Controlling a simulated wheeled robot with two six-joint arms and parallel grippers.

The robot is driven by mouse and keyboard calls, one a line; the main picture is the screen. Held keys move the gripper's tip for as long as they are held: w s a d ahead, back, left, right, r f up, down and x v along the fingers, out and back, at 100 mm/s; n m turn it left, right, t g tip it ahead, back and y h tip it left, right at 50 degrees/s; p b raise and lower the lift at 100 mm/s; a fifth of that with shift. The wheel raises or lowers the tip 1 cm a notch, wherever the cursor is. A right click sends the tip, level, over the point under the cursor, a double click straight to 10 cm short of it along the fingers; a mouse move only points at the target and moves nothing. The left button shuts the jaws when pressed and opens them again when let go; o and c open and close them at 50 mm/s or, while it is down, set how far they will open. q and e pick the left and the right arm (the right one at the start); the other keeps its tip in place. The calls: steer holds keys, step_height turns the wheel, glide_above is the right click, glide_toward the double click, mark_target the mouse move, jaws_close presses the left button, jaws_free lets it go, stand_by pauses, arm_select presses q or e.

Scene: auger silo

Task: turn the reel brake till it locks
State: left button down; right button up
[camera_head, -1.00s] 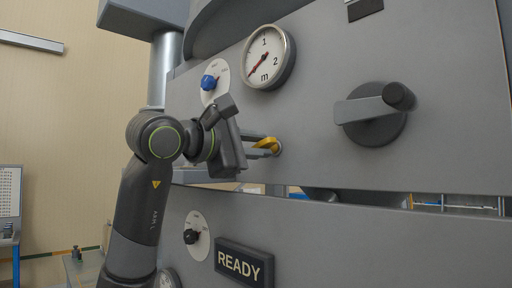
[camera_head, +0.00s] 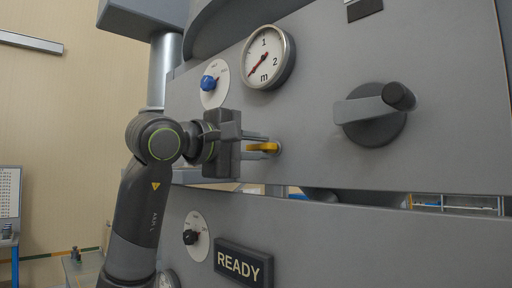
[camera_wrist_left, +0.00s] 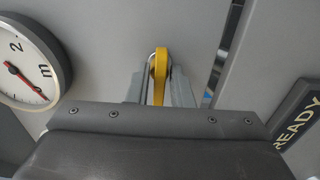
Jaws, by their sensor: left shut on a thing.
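The reel brake appears to be the small yellow handle (camera_head: 264,148) on the upper grey panel, below the gauge. It also shows in the left wrist view (camera_wrist_left: 159,75), between my two fingers. My left gripper (camera_head: 262,147) reaches in from the left and is shut on the yellow handle. The handle lies about level in the head view. The fingers partly hide it, and its mount on the panel is only partly seen. My right gripper is not in view.
A round gauge (camera_head: 268,57) with a red needle sits above the handle. A blue knob (camera_head: 208,82) is at upper left, a large grey crank (camera_head: 370,112) at right. A black knob (camera_head: 190,237) and a READY sign (camera_head: 243,264) are on the lower panel.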

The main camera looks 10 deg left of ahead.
arm_select(q)
steer(key=c, duration=1.5)
jaws_free()
steer(key=b+v, duration=0.6)
steer(key=v, duration=1.1)
steer(key=shift+s+a+b, duration=0.1)
steer(key=shift+s+b, duration=0.15)
steer(key=shift+b, duration=0.1)
steer(key=shift+f, duration=0.1)
